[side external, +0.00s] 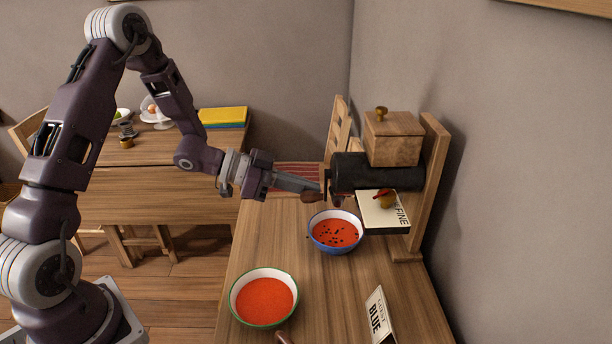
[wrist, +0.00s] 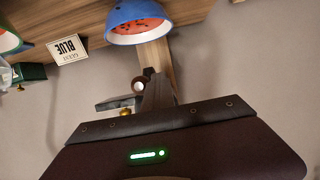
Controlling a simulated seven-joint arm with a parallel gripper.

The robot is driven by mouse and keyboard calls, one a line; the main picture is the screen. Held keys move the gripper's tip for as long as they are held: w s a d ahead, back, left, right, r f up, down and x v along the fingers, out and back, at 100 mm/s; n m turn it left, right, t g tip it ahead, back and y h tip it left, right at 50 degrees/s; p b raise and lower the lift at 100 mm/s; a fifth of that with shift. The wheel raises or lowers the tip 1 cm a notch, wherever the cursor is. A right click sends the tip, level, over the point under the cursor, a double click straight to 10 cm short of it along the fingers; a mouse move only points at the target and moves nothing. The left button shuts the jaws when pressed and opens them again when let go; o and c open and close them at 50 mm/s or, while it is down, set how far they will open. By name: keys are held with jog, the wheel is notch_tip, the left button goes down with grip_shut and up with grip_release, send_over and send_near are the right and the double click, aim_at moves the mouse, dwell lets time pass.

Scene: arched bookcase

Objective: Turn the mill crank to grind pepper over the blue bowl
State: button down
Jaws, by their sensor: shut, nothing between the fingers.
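The pepper mill (side external: 375,172) is a black cylinder with a wooden box on top, fixed to a wooden post. Its dark crank arm (side external: 328,186) is at the left end, with a brown knob (side external: 309,196) at the crank. My gripper (side external: 316,189) is shut and empty, its tips close beside the knob; I cannot tell whether they touch. The blue bowl (side external: 313,240) stands below the crank, holding red soup with black specks. It also shows in the wrist view (wrist: 128,35).
A green-rimmed bowl (side external: 233,305) of plain red soup stands at the front left of the table. A sign reading BLUE (side external: 379,317) stands at the front right. A FINE plate (side external: 382,219) with a small knob sits under the mill. The wall is close on the right.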

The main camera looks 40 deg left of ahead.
jog(key=shift+s+d+f, duration=0.15)
jog(key=shift+s+d, duration=0.85)
jog(key=r, duration=0.3)
jog(key=s+d+r, duration=0.1)
jog(key=r, duration=0.4)
jog(key=shift+s+d+r, duration=0.25)
jog(key=shift+d+r, duration=0.05)
jog(key=shift+c, duration=2)
grip_release()
jog(key=shift+a, duration=0.1)
jog(key=v, duration=0.8)
